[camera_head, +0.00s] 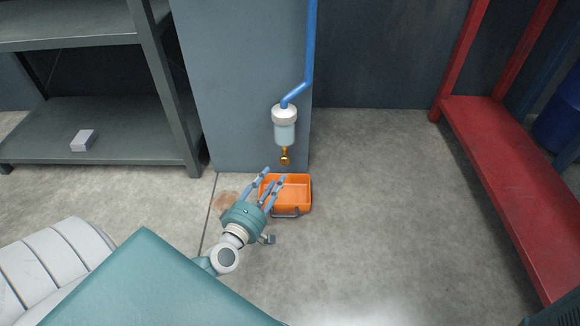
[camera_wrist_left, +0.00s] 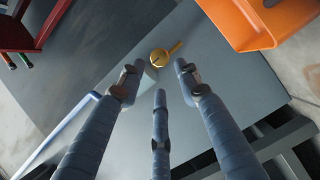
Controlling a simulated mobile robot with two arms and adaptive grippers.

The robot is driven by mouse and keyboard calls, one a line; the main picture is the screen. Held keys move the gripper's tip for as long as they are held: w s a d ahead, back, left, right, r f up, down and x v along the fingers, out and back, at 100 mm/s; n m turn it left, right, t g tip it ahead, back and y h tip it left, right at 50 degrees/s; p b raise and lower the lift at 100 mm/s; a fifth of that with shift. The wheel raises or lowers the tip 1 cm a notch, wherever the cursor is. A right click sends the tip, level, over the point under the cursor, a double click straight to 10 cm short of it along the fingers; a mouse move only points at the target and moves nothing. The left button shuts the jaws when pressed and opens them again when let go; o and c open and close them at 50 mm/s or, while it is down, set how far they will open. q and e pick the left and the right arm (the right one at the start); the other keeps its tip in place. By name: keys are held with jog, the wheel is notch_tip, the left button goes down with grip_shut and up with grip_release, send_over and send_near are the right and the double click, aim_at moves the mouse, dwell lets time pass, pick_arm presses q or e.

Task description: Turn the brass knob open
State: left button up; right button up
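The brass knob (camera_head: 285,156) hangs under a clear filter bowl with a white cap (camera_head: 284,115) on a blue pipe. In the left wrist view the round brass knob (camera_wrist_left: 159,58) with a small lever sits just beyond my fingertips. My left gripper (camera_head: 268,180) reaches up from below, a little below and left of the knob. Its fingers are spread apart with nothing between them, and they also show in the left wrist view (camera_wrist_left: 160,82). I see no contact with the knob. My right gripper is not in view.
An orange tray (camera_head: 298,207) lies on the floor under the knob, partly behind my left gripper. A grey pillar (camera_head: 240,90) stands behind the pipe. Grey shelves (camera_head: 110,120) stand left, a red rack (camera_head: 520,170) right. The floor between tray and rack is clear.

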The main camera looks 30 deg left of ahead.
aim_at(284, 162)
pick_arm(q)
jog(key=w+b, duration=0.1)
jog(key=w, duration=0.2)
jog(key=w+a+b, duration=0.1)
jog(key=w, duration=0.1)
jog(key=w+f+b, duration=0.1)
jog(key=w, duration=0.2)
jog(key=shift+w+a, duration=0.25)
jog(key=shift+w, duration=0.1)
jog(key=shift+w+r, duration=0.1)
jog(key=shift+w, duration=0.45)
jog(key=c, duration=0.9)
jog(key=shift+o, duration=0.2)
